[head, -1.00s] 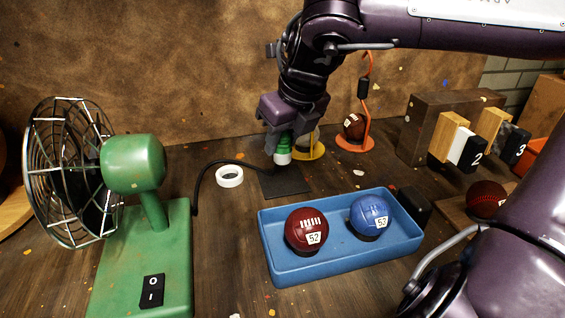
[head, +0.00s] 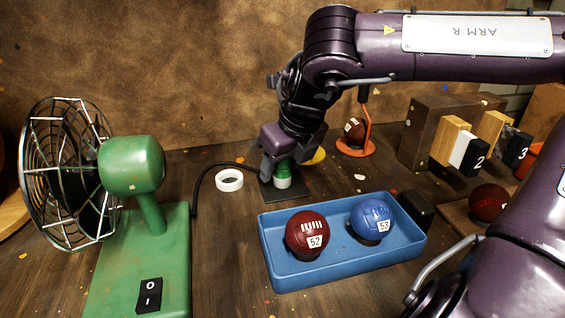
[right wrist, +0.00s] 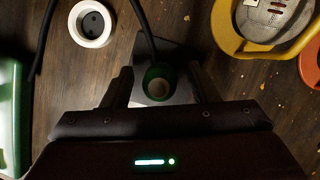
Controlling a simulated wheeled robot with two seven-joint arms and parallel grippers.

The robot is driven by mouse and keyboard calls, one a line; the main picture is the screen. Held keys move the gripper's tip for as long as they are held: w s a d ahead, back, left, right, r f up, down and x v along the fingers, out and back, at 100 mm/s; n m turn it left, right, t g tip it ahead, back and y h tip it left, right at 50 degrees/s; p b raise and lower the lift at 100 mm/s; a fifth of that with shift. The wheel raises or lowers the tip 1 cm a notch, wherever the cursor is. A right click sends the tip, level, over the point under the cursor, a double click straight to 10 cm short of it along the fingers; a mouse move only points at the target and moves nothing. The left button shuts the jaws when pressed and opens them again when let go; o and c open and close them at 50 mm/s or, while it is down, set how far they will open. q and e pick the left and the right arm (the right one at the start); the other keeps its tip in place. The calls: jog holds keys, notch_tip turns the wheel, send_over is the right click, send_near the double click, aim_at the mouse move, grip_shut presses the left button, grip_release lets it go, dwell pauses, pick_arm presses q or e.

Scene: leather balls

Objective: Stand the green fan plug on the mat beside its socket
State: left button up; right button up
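The green and white fan plug (head: 283,178) stands upright on the dark mat (head: 300,191), its black cable running left to the green fan (head: 133,165). The white round socket (head: 229,180) lies left of the mat. It shows its two holes in the right wrist view (right wrist: 91,22). My right gripper (head: 283,163) is low over the mat, with its fingers on either side of the plug. In the right wrist view the plug (right wrist: 158,82) sits between the fingers with a gap on each side, so the gripper is open. My left gripper is not in view.
A blue tray (head: 335,267) with a red ball (head: 307,232) and a blue ball (head: 371,217) stands in front of the mat. Orange (head: 355,148) and yellow stands are behind, and numbered wooden blocks (head: 455,145) are at right. Table between fan and tray is clear.

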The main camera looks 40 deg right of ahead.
jog(key=shift+r, duration=0.6)
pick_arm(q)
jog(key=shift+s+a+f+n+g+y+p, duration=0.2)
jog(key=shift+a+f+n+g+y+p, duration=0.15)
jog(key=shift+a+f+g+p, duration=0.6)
pick_arm(e)
jog(key=v, duration=1.1)
jog(key=shift+s+p, duration=0.2)
jog(key=shift+p, duration=0.2)
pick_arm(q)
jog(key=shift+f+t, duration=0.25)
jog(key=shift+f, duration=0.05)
